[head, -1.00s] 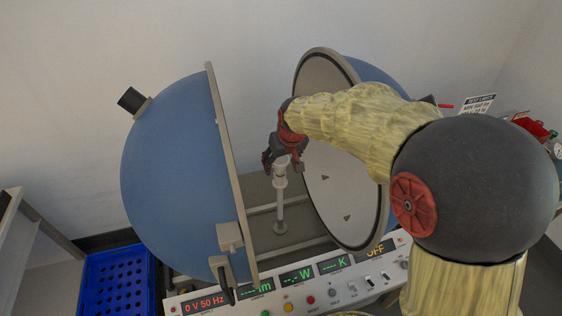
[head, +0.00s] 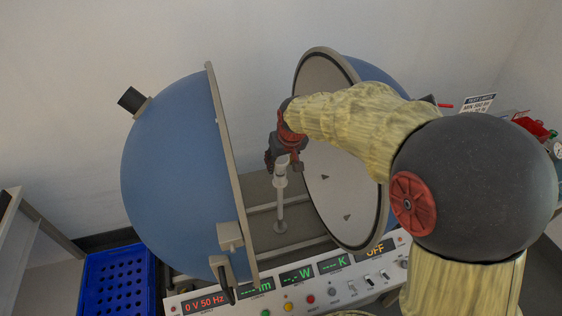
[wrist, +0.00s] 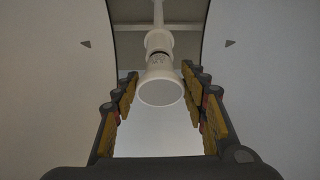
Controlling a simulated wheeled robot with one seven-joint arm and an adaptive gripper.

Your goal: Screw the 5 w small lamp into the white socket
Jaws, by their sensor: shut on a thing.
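The small lamp (wrist: 160,88) is white with a round flat face turned toward the wrist camera. It also shows in the head view (head: 282,161), under my gripper. It stands in line with the white socket (head: 280,181) on top of a thin upright post, inside the opened sphere. In the wrist view the lamp's narrow end meets the socket (wrist: 159,42); how deep it sits I cannot tell. My gripper (head: 281,158) points down from above and is shut on the lamp. Its yellow-padded fingers (wrist: 160,84) stand on either side of it.
The blue left hemisphere (head: 175,170) and the pale right hemisphere face (head: 335,190) flank the post closely. A control panel (head: 290,283) with displays and buttons runs along the front. A blue crate (head: 115,285) stands at lower left. Red items (head: 530,127) lie at far right.

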